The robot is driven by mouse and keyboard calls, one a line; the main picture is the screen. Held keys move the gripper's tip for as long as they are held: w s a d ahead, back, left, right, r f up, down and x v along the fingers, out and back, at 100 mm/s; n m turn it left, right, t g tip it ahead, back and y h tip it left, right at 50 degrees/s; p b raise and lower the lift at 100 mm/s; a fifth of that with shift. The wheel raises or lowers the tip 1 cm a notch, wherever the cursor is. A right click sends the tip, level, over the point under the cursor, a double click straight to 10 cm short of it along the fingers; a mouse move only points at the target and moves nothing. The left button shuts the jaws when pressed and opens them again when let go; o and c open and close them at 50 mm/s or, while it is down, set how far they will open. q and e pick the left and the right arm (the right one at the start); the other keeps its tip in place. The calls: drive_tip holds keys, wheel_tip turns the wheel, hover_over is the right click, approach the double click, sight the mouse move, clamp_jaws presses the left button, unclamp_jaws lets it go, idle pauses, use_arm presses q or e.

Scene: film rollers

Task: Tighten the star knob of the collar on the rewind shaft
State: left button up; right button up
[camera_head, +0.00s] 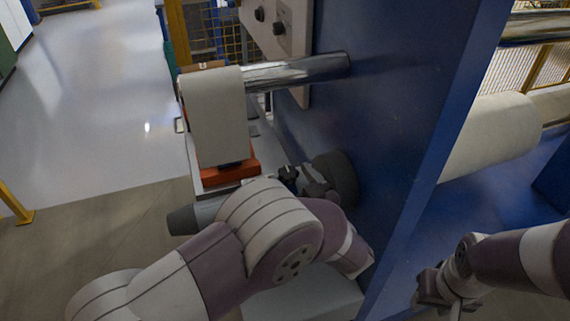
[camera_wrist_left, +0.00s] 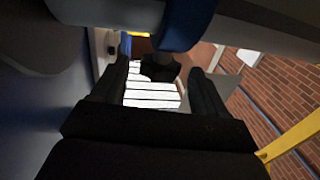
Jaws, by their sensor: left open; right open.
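In the left wrist view a dark star knob (camera_wrist_left: 160,68) hangs below a blue collar (camera_wrist_left: 188,22). The collar sits around a thick grey shaft (camera_wrist_left: 265,30) that crosses the top of that view. My left gripper (camera_wrist_left: 158,78) is open, with one finger on each side of the knob and visible gaps between. In the head view my left gripper (camera_head: 303,180) is by the blue machine wall, and my arm hides the collar and knob. A grey shaft end (camera_head: 183,221) sticks out left of the arm. My right gripper (camera_head: 446,290) is open and empty at lower right.
A blue machine wall (camera_head: 400,110) stands right of my left arm. A chrome roller (camera_head: 300,72) and a pale hanging web (camera_head: 216,118) are above it. An orange block (camera_head: 228,170) lies below the web. A pale roll (camera_head: 492,135) is beyond the wall. Floor at left is clear.

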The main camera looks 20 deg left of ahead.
sight(283, 166)
use_arm(q)
drive_tip(key=shift+x, duration=2)
drive_tip(key=c, duration=1)
drive_tip(key=shift+o, duration=0.2)
